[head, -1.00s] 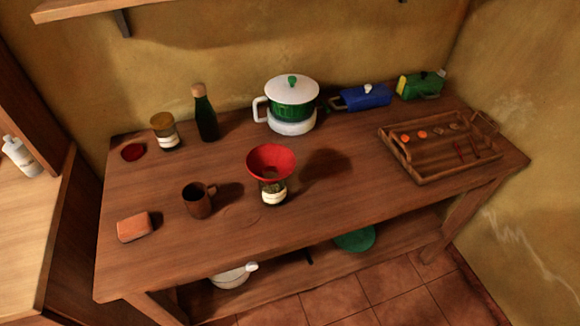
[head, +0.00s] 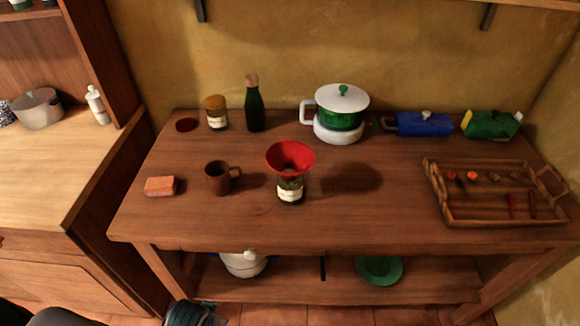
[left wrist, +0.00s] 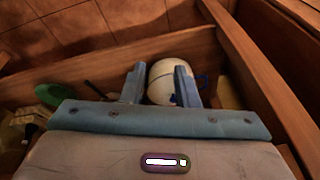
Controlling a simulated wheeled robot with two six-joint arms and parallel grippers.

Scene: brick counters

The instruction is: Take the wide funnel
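The wide red funnel (head: 290,157) sits in the mouth of a labelled glass jar (head: 291,190) near the middle of the wooden table. My left gripper (left wrist: 160,72) shows in the left wrist view with its two fingers apart and nothing between them that I can see held. It is low, facing the table's lower shelf, where a white pot (left wrist: 166,80) lies beyond the fingers. Neither gripper's fingers show clearly in the head view. My right gripper is not in view.
A brown mug (head: 218,178) and an orange block (head: 160,186) stand left of the jar. Behind are a dark bottle (head: 254,108) and a green-white pot (head: 339,113). A wooden tray (head: 496,219) is at right. The table front is clear.

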